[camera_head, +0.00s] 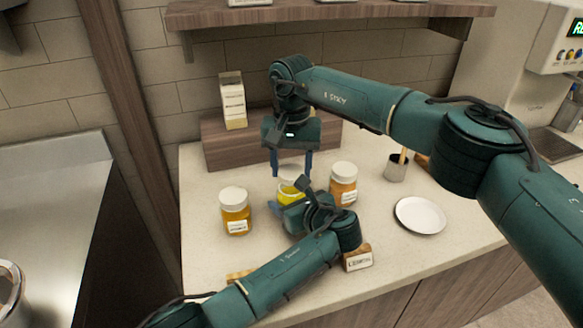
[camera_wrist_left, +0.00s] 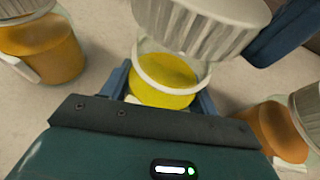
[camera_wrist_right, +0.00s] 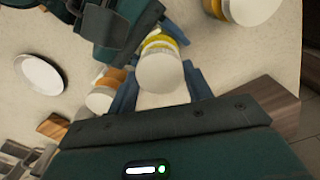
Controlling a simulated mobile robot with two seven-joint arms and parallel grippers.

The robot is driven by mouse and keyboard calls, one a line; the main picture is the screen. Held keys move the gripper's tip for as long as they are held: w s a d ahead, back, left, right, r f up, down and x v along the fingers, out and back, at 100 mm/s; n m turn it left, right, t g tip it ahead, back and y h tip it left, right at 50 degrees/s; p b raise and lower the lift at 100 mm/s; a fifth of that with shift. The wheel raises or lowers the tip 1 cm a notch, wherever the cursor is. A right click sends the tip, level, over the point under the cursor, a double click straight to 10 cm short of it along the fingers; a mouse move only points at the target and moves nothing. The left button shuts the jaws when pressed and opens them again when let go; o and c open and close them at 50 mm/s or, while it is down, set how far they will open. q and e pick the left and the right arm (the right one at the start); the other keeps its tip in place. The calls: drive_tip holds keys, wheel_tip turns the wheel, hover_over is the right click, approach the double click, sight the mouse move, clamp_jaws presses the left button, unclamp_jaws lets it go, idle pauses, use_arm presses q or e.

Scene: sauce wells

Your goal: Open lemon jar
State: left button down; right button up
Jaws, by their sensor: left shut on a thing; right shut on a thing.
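The lemon jar (camera_head: 289,198) stands on the counter with yellow contents. In the left wrist view the jar (camera_wrist_left: 165,82) is open at the top, its pale rim and yellow inside showing. My left gripper (camera_wrist_left: 162,97) is shut around the jar's body. A white ribbed lid (camera_wrist_left: 205,25) is apart from the jar, just above its mouth. My right gripper (camera_head: 291,168) comes from above and is shut on the lid, which also shows between its fingers in the right wrist view (camera_wrist_right: 160,73). My left wrist partly hides the jar in the head view.
Lidded orange jars stand left (camera_head: 235,212) and right (camera_head: 343,185) of the lemon jar, close to my grippers. A white plate (camera_head: 420,215) and a utensil cup (camera_head: 396,168) are to the right. A wooden riser (camera_head: 225,148) with a carton (camera_head: 232,100) is behind. A labelled block (camera_head: 357,258) is near the front edge.

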sight(292, 171)
drive_tip(key=shift+r, duration=2)
use_arm(q)
drive_tip(key=shift+c, duration=1.6)
unclamp_jaws()
drive_tip(key=v, duration=1.2)
use_arm(e)
drive_tip(key=shift+r, duration=0.15)
